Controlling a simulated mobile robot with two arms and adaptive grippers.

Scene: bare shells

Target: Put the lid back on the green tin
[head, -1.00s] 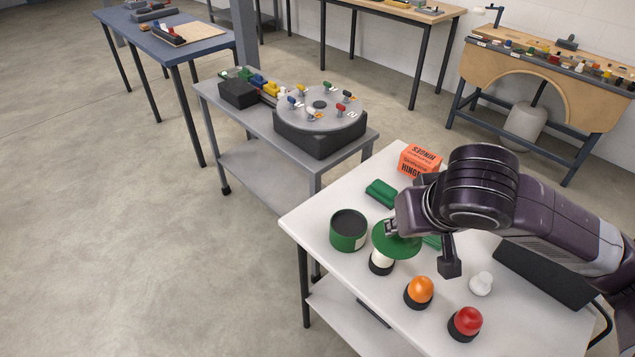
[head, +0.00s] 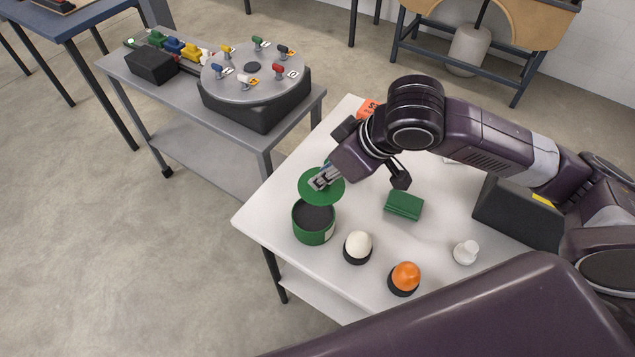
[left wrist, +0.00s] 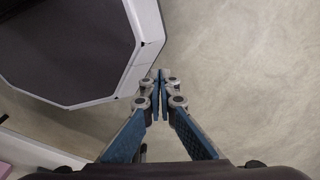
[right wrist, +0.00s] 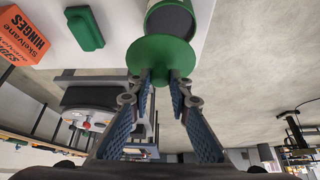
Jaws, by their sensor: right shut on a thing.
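The green tin (head: 313,236) stands upright and open on the white table, its dark inside showing. It also shows at the top of the right wrist view (right wrist: 172,20). My right gripper (head: 320,183) is shut on the round green lid (head: 308,190), by a grip at its middle. The lid is held above the tin's far side and overlaps its rim in the head view; I cannot tell the exact gap. In the right wrist view the lid (right wrist: 165,52) covers part of the tin. My left gripper (left wrist: 160,88) is shut and empty, over the floor.
On the white table (head: 277,212) are a white ball (head: 358,244) and an orange ball (head: 406,275) on dark bases, a green block (head: 404,205), a white knob-like piece (head: 466,252) and an orange box (right wrist: 25,35). A grey table with a turntable (head: 250,80) stands beyond.

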